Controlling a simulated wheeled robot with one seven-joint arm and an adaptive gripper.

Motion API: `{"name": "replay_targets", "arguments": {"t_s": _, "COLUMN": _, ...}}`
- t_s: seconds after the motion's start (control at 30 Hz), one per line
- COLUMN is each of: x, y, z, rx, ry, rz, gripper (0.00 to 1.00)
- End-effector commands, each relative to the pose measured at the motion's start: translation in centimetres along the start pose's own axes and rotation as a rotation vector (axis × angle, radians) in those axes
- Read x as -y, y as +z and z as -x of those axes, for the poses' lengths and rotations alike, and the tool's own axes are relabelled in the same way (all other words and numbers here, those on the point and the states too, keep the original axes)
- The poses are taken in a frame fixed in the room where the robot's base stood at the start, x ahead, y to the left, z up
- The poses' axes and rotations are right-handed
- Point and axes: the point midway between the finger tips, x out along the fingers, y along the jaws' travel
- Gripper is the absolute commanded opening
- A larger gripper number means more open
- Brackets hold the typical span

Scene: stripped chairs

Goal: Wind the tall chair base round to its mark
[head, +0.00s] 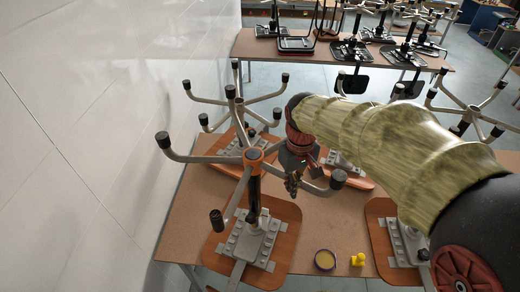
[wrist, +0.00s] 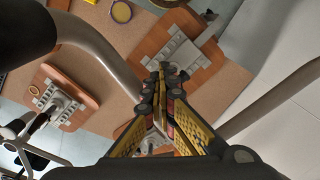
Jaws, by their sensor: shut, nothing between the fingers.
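The tall chair base (head: 253,157) stands upside down on the table, with an orange hub on a dark column and grey legs with black caps spreading around it. Its column rises from a grey plate on a wooden seat (head: 285,212). My gripper (head: 292,188) is shut and empty, pointing down just right of the hub among the legs; contact with a leg cannot be told. In the wrist view the shut fingertips (wrist: 172,70) lie between a curved grey leg (wrist: 105,62) on the left and another tube (wrist: 270,100) on the right. I cannot make out the mark.
Other upturned chair bases stand close behind (head: 232,103) and at right (head: 472,110). A round yellow-rimmed disc (head: 325,260) and a small yellow object (head: 357,260) lie on the brown table (head: 335,220). A white wall (head: 90,130) runs along the left. More chairs stand on a far table.

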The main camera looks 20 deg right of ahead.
Motion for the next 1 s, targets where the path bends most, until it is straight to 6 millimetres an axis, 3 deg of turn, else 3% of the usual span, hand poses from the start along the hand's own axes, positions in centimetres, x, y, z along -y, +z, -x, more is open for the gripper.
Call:
{"name": "replay_targets", "arguments": {"t_s": 0.47, "x": -0.4, "y": -0.1, "z": 0.0, "rx": 0.001, "ry": 0.0, "rz": -0.001, "gripper": 0.0}}
{"name": "replay_targets", "arguments": {"t_s": 1.0, "x": -2.6, "y": -1.1, "z": 0.0, "rx": 0.001, "ry": 0.0, "rz": -0.002, "gripper": 0.0}}
